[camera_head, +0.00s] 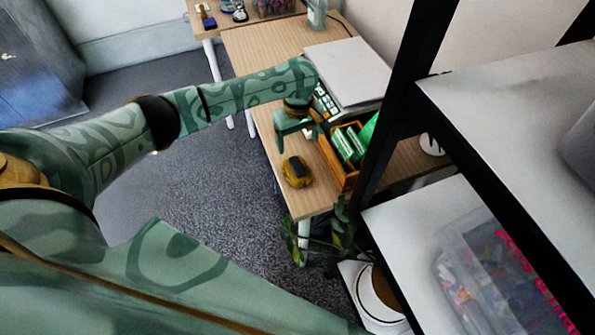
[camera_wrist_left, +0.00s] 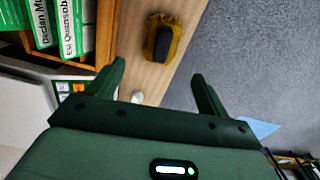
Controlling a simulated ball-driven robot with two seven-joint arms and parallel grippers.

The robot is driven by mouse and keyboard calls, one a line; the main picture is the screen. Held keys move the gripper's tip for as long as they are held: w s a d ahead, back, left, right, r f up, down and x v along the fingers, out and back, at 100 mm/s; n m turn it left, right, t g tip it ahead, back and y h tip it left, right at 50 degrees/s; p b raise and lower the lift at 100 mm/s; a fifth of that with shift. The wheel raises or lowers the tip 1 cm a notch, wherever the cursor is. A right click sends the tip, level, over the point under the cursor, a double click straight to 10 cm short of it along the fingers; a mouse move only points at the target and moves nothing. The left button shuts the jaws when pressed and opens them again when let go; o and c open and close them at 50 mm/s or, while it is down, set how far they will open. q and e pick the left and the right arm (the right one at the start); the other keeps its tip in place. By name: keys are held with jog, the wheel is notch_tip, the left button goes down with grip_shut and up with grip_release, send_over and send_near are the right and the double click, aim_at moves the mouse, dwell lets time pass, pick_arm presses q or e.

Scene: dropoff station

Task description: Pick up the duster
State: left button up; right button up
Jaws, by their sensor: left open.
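The duster (camera_head: 297,171), yellow-brown with a dark grip on top, lies on the wooden table (camera_head: 308,201) near its front left edge. It also shows in the left wrist view (camera_wrist_left: 163,38), beyond the fingertips. My left gripper (camera_head: 294,136) is above the table, a little behind the duster and apart from it. In the left wrist view the two green fingers (camera_wrist_left: 159,80) are spread with nothing held between them. My right gripper is not in view.
A wooden box (camera_head: 336,163) with green-and-white packs stands right of the duster. A black-framed shelf (camera_head: 398,105) rises at right. A plant (camera_head: 341,222) is by the table's near end.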

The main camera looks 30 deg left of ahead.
aim_at(297, 164)
pick_arm(q)
notch_tip(297, 164, down, 7)
jog(key=b, duration=0.3)
jog(key=f+b, duration=0.1)
jog(key=f, duration=0.1)
jog(key=f+b, duration=0.3)
jog(key=shift+s+f, duration=0.25)
jog(key=shift+f, duration=0.05)
jog(key=shift+r, duration=0.2)
jog(key=c, duration=1.1)
